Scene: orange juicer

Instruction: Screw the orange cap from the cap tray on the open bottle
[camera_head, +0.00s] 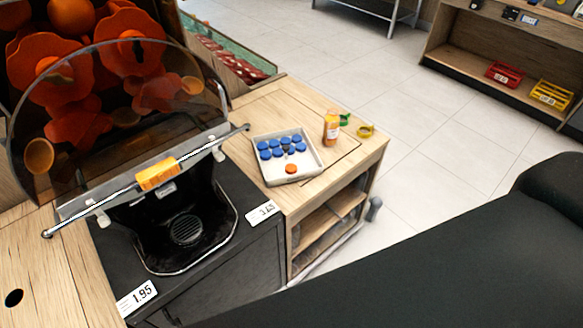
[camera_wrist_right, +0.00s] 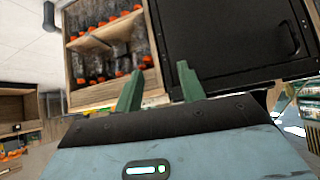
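The orange cap (camera_head: 291,169) lies at the near edge of the white cap tray (camera_head: 271,176), with several blue caps behind it. The bottle (camera_head: 331,127), filled with orange juice, stands upright on the wooden counter just right of the tray. Its top is too small to see clearly. My right gripper (camera_wrist_right: 159,70) is open and empty in the right wrist view, its two green fingers apart, in front of a cabinet. My left gripper shows in neither view.
The juicer (camera_head: 188,228) with its clear cover stands left of the tray. Green (camera_head: 345,119) and yellow (camera_head: 365,131) ring-like items sit beside the bottle. Shelves of orange-capped bottles (camera_wrist_right: 105,55) show in the wrist view. A large dark shape, possibly my arm, covers the lower right.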

